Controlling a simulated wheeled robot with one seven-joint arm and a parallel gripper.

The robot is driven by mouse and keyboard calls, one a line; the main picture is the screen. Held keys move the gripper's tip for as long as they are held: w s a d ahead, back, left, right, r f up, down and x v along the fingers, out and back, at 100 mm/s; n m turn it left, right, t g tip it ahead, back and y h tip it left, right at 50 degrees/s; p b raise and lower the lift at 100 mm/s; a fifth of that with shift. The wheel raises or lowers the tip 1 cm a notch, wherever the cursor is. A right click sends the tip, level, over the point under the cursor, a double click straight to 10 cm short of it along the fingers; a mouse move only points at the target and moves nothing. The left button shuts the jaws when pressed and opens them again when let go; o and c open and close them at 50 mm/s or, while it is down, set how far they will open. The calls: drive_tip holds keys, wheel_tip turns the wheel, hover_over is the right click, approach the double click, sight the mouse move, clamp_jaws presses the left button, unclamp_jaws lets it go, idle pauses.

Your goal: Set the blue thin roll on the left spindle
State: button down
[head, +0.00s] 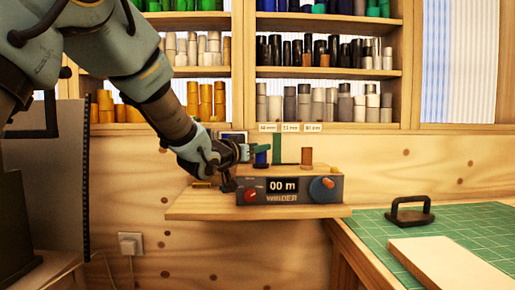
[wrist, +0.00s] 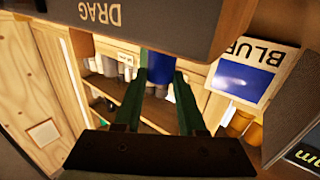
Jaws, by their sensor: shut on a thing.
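The blue thin roll (head: 262,159) stands upright at the left end of the winder (head: 290,190). My gripper (head: 260,148) reaches in from the left with its green fingers shut on the roll's upper part. In the wrist view the blue roll (wrist: 160,68) sits between the fingertips (wrist: 161,80), partly behind the winder's dark body. The left spindle is hidden by the roll and fingers, and I cannot tell whether the roll is around it or just above it. A brown roll (head: 307,157) stands at the winder's right.
A green upright (head: 279,149) stands close to the right of the roll. A "BLUE" card (wrist: 255,75) is near the gripper. Shelves of rolls line the wall.

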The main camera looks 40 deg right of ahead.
idle(0.3)
drive_tip(key=shift+c, duration=2)
unclamp_jaws()
drive_tip(key=shift+a, duration=0.1)
drive_tip(key=b+v, duration=0.2)
drive_tip(key=v, duration=0.8)
drive_tip(key=shift+a+b, duration=0.3)
